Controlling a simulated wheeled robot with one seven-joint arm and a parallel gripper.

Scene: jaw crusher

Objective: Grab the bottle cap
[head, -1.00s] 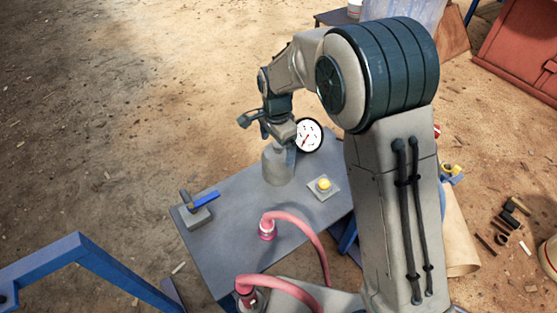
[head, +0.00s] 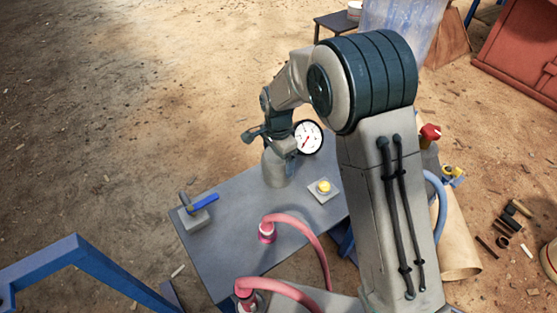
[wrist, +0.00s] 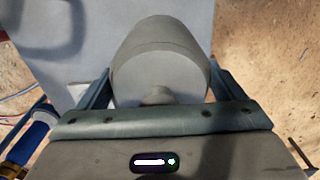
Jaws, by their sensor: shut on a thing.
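A grey bottle (head: 276,170) stands on the grey table. Its grey cap (wrist: 160,72), round with a small knob, fills the middle of the wrist view. My gripper (head: 281,146) is over the bottle's top in the head view, pointing down. In the wrist view the two fingers of my gripper (wrist: 160,88) lie on either side of the cap, shut on it. The fingertips are partly hidden by the cap. I cannot clearly tell where the cap ends and the bottle begins.
A round white gauge (head: 308,138) stands close behind the bottle. A yellow button on a plate (head: 324,188) is to its right, a blue-handled valve (head: 200,207) to its left. Pink hoses (head: 306,233) arch at the front. The table (head: 232,215) is bare between them.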

